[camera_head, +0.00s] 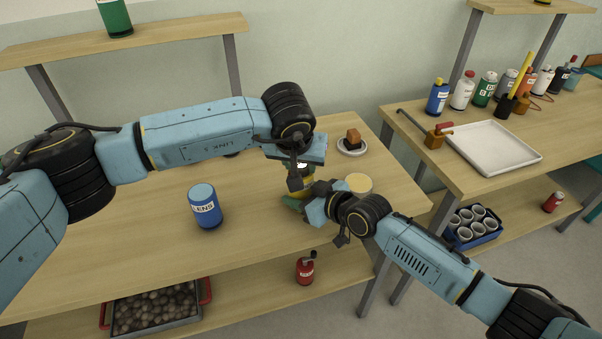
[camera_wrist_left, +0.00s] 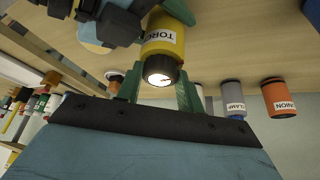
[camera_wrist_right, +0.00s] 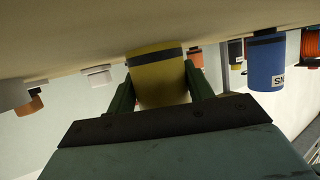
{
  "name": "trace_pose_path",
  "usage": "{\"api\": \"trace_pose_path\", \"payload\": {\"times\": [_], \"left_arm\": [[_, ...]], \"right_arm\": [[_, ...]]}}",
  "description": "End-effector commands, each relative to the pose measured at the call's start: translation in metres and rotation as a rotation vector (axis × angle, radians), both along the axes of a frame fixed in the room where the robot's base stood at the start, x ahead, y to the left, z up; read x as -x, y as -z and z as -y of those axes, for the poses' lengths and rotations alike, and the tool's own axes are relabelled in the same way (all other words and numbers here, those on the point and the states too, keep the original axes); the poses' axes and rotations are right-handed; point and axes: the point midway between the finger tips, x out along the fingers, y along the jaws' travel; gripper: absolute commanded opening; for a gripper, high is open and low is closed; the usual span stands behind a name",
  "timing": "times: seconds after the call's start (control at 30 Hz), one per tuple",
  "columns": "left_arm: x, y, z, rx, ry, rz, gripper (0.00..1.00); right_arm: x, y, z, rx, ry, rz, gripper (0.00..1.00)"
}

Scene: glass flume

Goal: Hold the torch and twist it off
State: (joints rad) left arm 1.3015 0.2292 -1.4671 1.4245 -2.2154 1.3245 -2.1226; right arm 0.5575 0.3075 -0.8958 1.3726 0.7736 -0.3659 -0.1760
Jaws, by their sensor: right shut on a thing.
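The yellow torch (camera_wrist_left: 163,44), with a dark head and a bright lens, stands between my grippers over the wooden table (camera_head: 255,250). In the head view only a little of it shows between the grippers. My left gripper (camera_wrist_left: 160,88) has its green fingers on either side of the torch's dark head; they look open and very close to it, and contact is hard to tell. My right gripper (camera_wrist_right: 160,85) is shut on the torch's yellow body (camera_wrist_right: 158,82), one finger on each side. The right fingers are partly hidden in the head view (camera_head: 300,203).
A blue LENS can (camera_head: 205,207) stands left of the grippers. The front left of the table is clear. A white tray (camera_head: 493,146) lies on the right table.

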Motion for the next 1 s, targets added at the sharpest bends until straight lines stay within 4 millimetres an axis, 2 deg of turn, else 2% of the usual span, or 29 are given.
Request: {"api": "trace_pose_path", "payload": {"times": [0.17, 0.7, 1.0], "left_arm": [[-0.0001, -0.0006, 0.0018, 0.000, -0.077, 0.001, 0.24], [-0.0024, -0.0007, 0.0068, -0.002, -0.833, 0.004, 0.24], [-0.0024, -0.0005, 0.0062, 0.000, -0.878, 0.002, 0.24]], "right_arm": [[0.0001, 0.0005, 0.0002, 0.000, 0.000, -0.001, 0.26], [0.0003, 0.0004, 0.0001, 0.001, 0.000, -0.001, 0.26], [0.0003, 0.0006, 0.0000, 0.001, 0.000, -0.001, 0.26]]}}
